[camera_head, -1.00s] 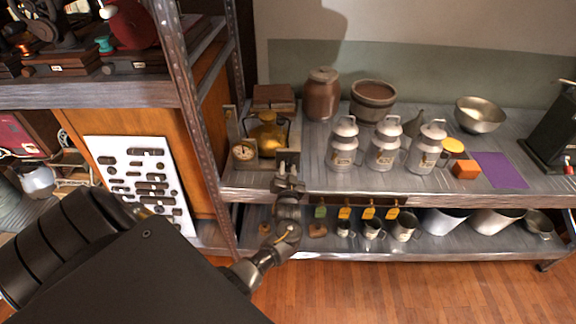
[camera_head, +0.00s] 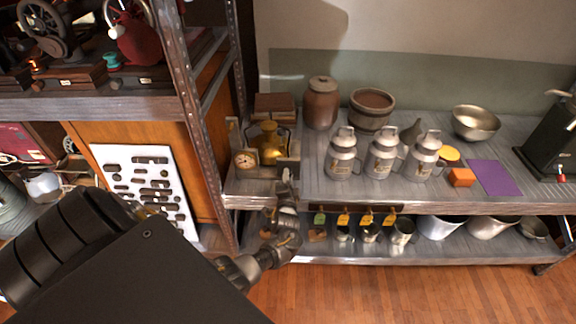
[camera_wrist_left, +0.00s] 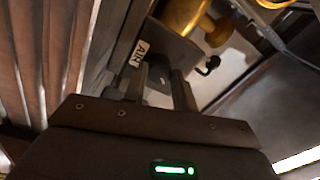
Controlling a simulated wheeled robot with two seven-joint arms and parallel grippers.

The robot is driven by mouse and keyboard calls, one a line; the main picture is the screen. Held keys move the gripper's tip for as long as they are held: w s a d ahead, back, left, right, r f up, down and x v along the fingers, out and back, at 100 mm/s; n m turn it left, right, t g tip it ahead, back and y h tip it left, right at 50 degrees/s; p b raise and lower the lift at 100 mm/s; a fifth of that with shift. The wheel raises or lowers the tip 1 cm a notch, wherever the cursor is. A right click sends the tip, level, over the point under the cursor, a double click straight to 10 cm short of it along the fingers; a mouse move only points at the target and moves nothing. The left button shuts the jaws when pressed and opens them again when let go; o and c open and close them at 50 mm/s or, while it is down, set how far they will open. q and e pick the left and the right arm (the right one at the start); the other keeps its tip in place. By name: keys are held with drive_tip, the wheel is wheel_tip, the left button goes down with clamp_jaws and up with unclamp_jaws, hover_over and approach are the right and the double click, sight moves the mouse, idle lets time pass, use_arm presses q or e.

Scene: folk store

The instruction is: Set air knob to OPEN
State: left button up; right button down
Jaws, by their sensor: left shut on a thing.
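The brass apparatus (camera_head: 269,142) with a round gauge (camera_head: 245,160) stands at the left end of the shelf top. In the left wrist view, its grey plate carries a white "AIR" label (camera_wrist_left: 139,52). My left gripper (camera_head: 286,182) is at the front of the apparatus, by the shelf's front edge. In the wrist view, its two fingers (camera_wrist_left: 163,88) reach up to the plate beside the label and are shut on the air knob. The knob is mostly hidden between the fingers, and its setting cannot be read. My right gripper is out of view.
Several metal milk cans (camera_head: 383,153) stand to the right on the shelf top (camera_head: 316,187). A metal upright (camera_head: 187,110) is close on the left. Small mugs (camera_head: 402,231) and hanging tags (camera_head: 343,219) are on the lower level.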

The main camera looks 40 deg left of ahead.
use_arm(q)
drive_tip(key=shift+m, duration=0.6)
drive_tip(key=o, duration=1)
drive_tip(key=shift+c, duration=0.2)
drive_tip(key=v, duration=1)
drive_tip(key=shift+s, duration=0.35)
drive_tip(key=shift+d+f, duration=0.1)
drive_tip(key=shift+d, duration=0.05)
